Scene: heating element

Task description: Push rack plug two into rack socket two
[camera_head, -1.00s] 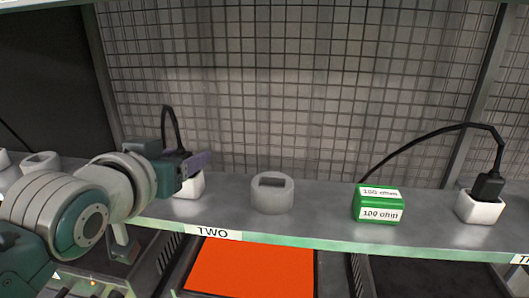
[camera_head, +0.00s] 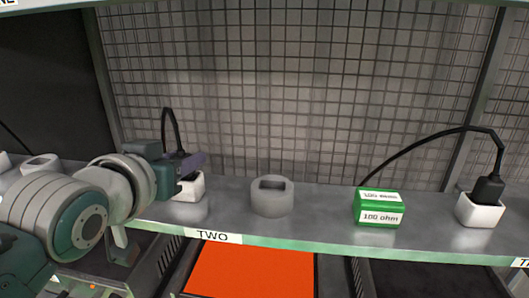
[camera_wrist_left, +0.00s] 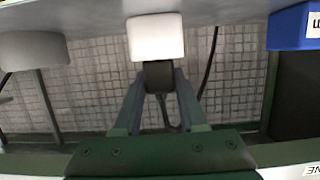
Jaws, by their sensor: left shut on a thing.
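A white socket block (camera_head: 190,188) stands on the shelf just left of centre, by the TWO label. It also shows at the top middle of the left wrist view (camera_wrist_left: 155,36). My left gripper (camera_head: 196,164) is at this block, shut on a black plug (camera_wrist_left: 158,76). The wrist view shows the plug between the two fingers, against the white block; how deep it sits I cannot tell. In the head view the gripper mostly hides the plug. Its black cable (camera_head: 168,122) loops up behind the fingers. My right gripper is not in view.
A grey round holder (camera_head: 272,203) with a slot stands right of the block, then a green 100 ohm box (camera_head: 379,208). Another white socket (camera_head: 479,211) with a black plug is at far right. A wire mesh (camera_head: 270,90) closes the back. A blue box (camera_wrist_left: 293,27) shows in the wrist view.

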